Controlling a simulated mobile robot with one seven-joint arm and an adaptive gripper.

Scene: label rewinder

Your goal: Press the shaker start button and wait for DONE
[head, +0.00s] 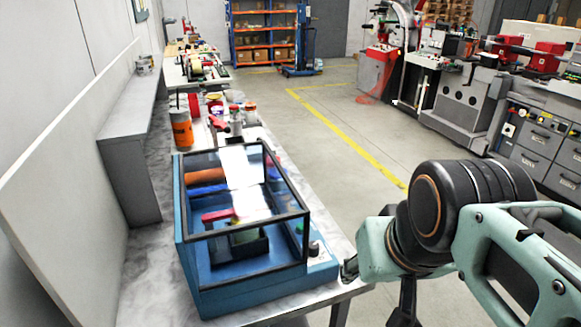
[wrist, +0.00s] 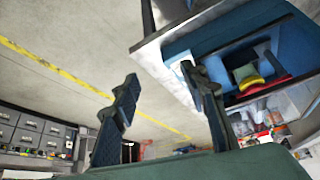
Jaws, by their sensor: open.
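The shaker is a blue box with a dark-framed clear lid (head: 186,245) on the grey bench in the head view. Its front-right ledge carries a small dark knob-like control (head: 314,246). I cannot make out which control is the start button, or any DONE text. Inside the box are red, yellow and green items. The shaker also shows tilted at upper right in the wrist view (wrist: 226,32). My gripper (wrist: 158,75) is open and empty, its right finger overlapping the shaker's edge in that view. In the head view it is mostly hidden behind my arm, by the bench's right edge.
An orange canister (head: 181,130) and small containers stand on the bench (head: 145,270) behind the shaker. A grey shelf unit (head: 130,150) runs along the left wall. Open floor with a yellow line (head: 345,135) lies to the right, with machines (head: 465,110) beyond.

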